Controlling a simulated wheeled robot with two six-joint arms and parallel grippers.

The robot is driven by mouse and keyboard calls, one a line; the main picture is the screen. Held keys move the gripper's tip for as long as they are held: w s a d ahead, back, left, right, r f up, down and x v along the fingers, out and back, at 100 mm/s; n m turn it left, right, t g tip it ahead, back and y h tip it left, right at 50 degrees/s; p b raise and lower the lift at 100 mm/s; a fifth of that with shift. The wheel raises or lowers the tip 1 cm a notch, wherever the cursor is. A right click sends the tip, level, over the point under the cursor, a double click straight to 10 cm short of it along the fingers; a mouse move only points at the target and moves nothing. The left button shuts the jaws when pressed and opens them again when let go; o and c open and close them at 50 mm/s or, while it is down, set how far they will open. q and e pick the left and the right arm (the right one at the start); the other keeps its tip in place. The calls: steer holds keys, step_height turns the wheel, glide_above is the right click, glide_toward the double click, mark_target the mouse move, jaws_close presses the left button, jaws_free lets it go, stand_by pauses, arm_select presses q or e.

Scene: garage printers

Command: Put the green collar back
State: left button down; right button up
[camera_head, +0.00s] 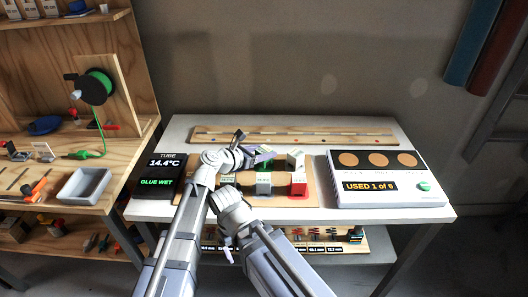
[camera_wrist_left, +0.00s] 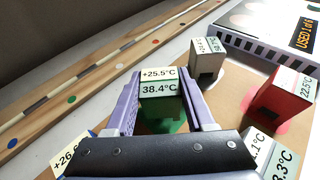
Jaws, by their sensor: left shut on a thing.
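The green collar (camera_wrist_left: 172,122) is a block with a white label reading +25.5°C and 38.4°C. It sits between the two fingers of my left gripper (camera_wrist_left: 168,103), which is shut on it. In the head view a bit of green (camera_head: 263,158) shows beside the left gripper (camera_head: 248,154), over the back of the wooden board (camera_head: 312,190). I cannot tell if the collar touches the board.
A red labelled block (camera_head: 298,188) and grey ones (camera_head: 264,187) stand on the board. A strip with coloured dots (camera_wrist_left: 72,98) runs behind. A white box reading USED 1 of 6 (camera_head: 385,198) stands right; a black GLUE WET display (camera_head: 157,172) stands left.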

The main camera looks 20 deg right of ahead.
arm_select(q)
steer(key=shift+f+b, duration=0.55)
steer(key=shift+c, duration=0.9)
jaws_free()
step_height(320, 180, up, 10)
steer(key=p, duration=1)
step_height(320, 180, down, 10)
steer(key=b, duration=1)
steer(key=shift+r, duration=0.15)
